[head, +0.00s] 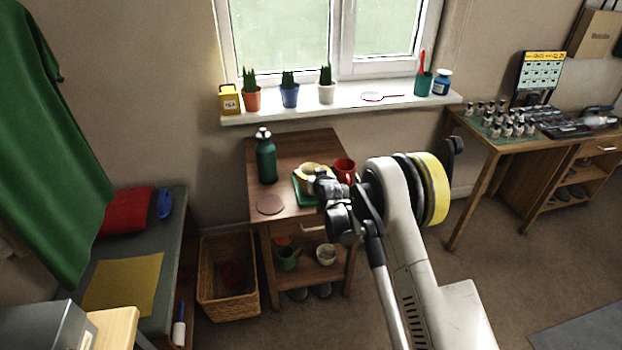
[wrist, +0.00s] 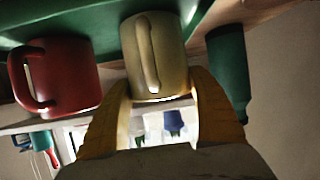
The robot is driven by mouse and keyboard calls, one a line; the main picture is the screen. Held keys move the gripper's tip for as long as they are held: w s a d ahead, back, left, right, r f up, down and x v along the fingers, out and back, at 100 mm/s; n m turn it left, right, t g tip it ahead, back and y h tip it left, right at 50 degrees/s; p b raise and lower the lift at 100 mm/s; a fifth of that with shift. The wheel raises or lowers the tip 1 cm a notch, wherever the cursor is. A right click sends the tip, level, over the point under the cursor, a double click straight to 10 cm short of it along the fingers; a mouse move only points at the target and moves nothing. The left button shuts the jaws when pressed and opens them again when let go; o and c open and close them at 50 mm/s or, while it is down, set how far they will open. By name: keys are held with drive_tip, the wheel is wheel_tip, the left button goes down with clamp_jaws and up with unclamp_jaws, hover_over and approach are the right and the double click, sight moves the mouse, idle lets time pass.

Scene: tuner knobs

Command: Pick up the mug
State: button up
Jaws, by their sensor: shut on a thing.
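A beige mug (wrist: 157,60) is between the two fingers of my gripper (wrist: 160,82) in the wrist view, its handle facing the camera. The fingers are shut on its sides. In the head view the beige mug (head: 306,169) is partly hidden by my gripper (head: 318,184), over a green tray (head: 299,193) on a small wooden table. Whether the mug touches the tray cannot be told. A red mug (head: 345,167) stands to its right. The red mug also shows at the left in the wrist view (wrist: 62,75), apart from my fingers.
A dark green bottle (head: 266,160) and a brown round coaster (head: 270,204) are on the table (head: 290,148). A green mug (head: 288,259) and a pale mug (head: 326,254) are on its lower shelf. The windowsill (head: 345,104) with several pots is behind. A wicker basket (head: 229,300) stands left.

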drive_tip(key=shift+r, duration=0.2)
drive_tip(key=shift+r+p, duration=0.6)
drive_tip(key=shift+r, duration=0.2)
drive_tip(key=s+d+r+p, duration=0.5)
drive_tip(key=s+d+r, duration=0.1)
drive_tip(key=d+r, duration=0.3)
drive_tip(key=shift+s+d, duration=0.2)
drive_tip(key=shift+s, duration=0.15)
idle(1.5)
